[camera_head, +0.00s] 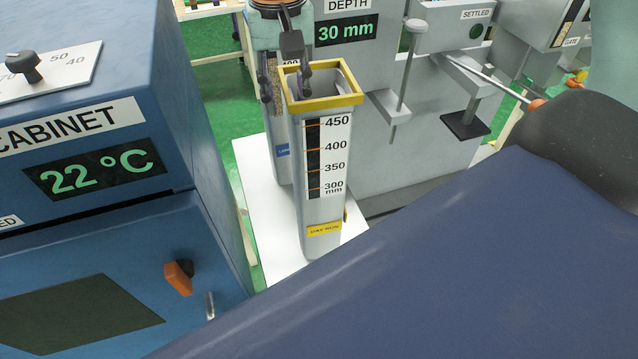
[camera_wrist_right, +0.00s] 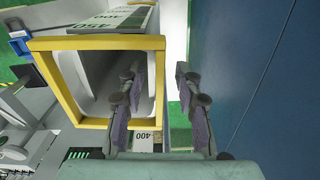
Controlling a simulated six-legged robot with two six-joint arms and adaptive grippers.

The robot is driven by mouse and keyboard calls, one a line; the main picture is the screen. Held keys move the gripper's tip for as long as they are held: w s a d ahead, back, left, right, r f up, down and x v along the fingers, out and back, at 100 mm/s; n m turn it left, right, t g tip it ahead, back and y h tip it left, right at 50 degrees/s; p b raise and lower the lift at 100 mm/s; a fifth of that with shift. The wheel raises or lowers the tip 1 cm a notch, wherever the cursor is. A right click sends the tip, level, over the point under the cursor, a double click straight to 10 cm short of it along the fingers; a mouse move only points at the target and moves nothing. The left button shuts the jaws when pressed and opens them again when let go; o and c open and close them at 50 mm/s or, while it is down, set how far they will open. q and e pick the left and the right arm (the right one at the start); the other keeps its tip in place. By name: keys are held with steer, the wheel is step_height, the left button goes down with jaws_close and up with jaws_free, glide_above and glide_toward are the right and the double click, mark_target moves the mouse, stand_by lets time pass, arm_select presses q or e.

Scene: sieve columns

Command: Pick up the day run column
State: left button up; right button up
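The day run column (camera_head: 327,215) is a tall grey square tube with a yellow rim, a height scale and a yellow label. It stands upright on a white board between the blue cabinet and the grey apparatus. Its open mouth and yellow rim (camera_wrist_right: 98,42) show in the right wrist view. My right gripper (camera_head: 285,85) is at its top, astride the left wall: one finger is over the opening, the other outside. In the right wrist view the gripper (camera_wrist_right: 158,78) has its fingers apart, with a gap beside the wall. My left gripper is not in view.
A second column (camera_head: 277,125) with a blue label stands close behind, partly hidden. The blue cabinet (camera_head: 210,240) is close on the left. The grey apparatus (camera_head: 380,150) with a rod and dark foot stands behind right. The white board (camera_head: 262,215) has some bare room.

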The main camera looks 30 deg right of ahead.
mark_target(286, 119)
steer(key=f, duration=0.2)
steer(key=w+f+p, duration=0.1)
steer(key=f, duration=0.1)
steer(key=shift+d+f, duration=0.1)
steer(key=shift+f, duration=0.6)
steer(key=shift+s+d+f, duration=0.1)
steer(key=shift+s+d, duration=0.05)
steer(key=shift+s, duration=0.1)
steer(key=shift+w+a, duration=0.2)
steer(key=shift+w, duration=0.05)
steer(key=c, duration=0.4)
steer(key=shift+d, duration=0.1)
steer(key=c, duration=0.3)
steer(key=shift+s+d, duration=0.1)
steer(key=shift+s, duration=0.05)
jaws_close()
steer(key=shift+w, duration=0.2)
